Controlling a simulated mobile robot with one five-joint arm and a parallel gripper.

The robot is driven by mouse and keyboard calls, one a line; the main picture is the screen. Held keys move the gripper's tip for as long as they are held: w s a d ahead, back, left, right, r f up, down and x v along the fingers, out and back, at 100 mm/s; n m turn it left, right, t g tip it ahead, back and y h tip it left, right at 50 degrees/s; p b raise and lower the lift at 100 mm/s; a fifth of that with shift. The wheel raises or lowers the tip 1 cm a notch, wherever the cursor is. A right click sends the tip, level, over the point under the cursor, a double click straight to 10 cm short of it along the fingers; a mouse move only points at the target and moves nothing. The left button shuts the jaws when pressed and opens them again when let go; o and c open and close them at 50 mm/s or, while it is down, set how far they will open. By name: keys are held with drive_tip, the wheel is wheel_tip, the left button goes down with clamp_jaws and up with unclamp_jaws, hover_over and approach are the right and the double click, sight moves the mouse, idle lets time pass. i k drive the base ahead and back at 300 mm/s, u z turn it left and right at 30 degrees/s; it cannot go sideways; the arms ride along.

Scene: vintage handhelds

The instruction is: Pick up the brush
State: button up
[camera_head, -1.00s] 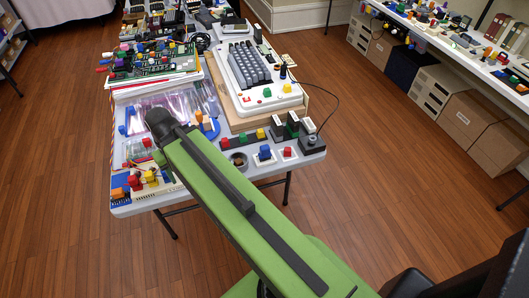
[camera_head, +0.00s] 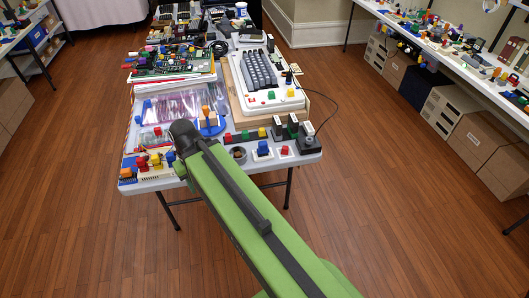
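I cannot pick out the brush with certainty among the small items on the crowded folding table (camera_head: 210,172). A small orange-brown upright piece on a blue base (camera_head: 209,121) stands just beyond my arm's dark end, but it is too small to name. My green arm reaches from the bottom of the view to the table's near edge, and its dark end covers part of the tabletop. No gripper fingers show; they are out of sight or hidden by the arm.
A white keyboard unit (camera_head: 290,96) lies on a wooden board at the table's right. A green circuit board (camera_head: 175,64) lies at left. A row of small blocks lines the near edge. A long shelf table (camera_head: 470,72) stands at right, with boxes (camera_head: 468,128) below. Wooden floor (camera_head: 390,190) is open between.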

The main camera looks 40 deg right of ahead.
sight(263, 150)
drive_tip(key=u, duration=0.75)
drive_tip(key=i, duration=0.7)
drive_tip(key=u, duration=0.2)
